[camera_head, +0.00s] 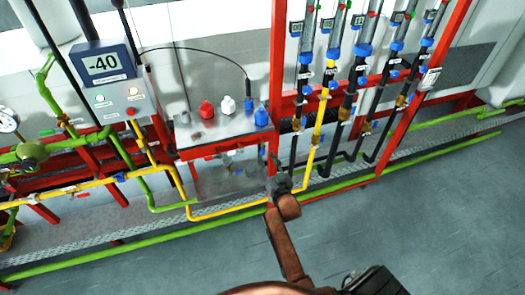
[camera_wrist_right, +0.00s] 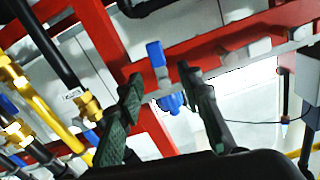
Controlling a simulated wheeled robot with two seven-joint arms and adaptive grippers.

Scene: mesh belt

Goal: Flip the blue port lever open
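The blue port lever (camera_wrist_right: 156,53) shows in the right wrist view, on the red frame bar just beyond my fingertips. It is upright in that picture. A blue cap (camera_wrist_right: 171,103) shows behind the bar; in the head view the blue cap (camera_head: 261,117) sits at the right end of the metal box top. My right gripper (camera_head: 276,170) is just below the box's right front corner. In the wrist view its two fingers (camera_wrist_right: 160,75) are spread apart, with the lever in line with the gap. I see no clear contact. In the head view the lever is hard to make out. My left gripper is out of view.
Red (camera_head: 206,110) and white (camera_head: 228,105) caps stand on the box (camera_head: 190,135). A yellow pipe (camera_head: 225,212) runs below it. Vertical pipes and a red post (camera_head: 277,60) stand close on the right. A display reading -40 (camera_head: 104,65) is at left. Open floor lies in front.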

